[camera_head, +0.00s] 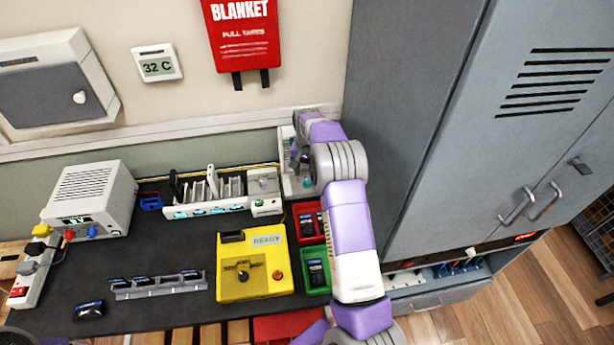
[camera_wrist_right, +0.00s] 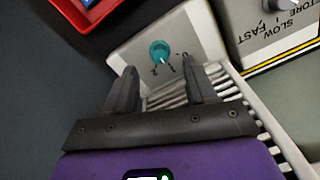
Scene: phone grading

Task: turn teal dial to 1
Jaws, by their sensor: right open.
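The teal dial (camera_wrist_right: 160,50) is a round knob on the pale face of a box (camera_wrist_right: 190,30) in the right wrist view. Small printed marks curve around one side of it; which one it points to is too small to tell. In the head view the teal dial (camera_head: 306,183) is a small spot on a pale box at the back, partly hidden by my arm. My right gripper (camera_wrist_right: 163,75) is open and empty. Its two dark fingers stand either side of the dial's line, with the dial beyond the tips and apart from them. My left gripper is out of view.
A grey box with a SLOW/FAST knob (camera_wrist_right: 282,4) is beside the dial box. Red (camera_head: 296,236) and green (camera_head: 316,284) bins hold phones under my forearm. A yellow tester (camera_head: 254,290) and a phone rack (camera_head: 160,290) stand left. A tall grey cabinet (camera_head: 425,110) closes the right.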

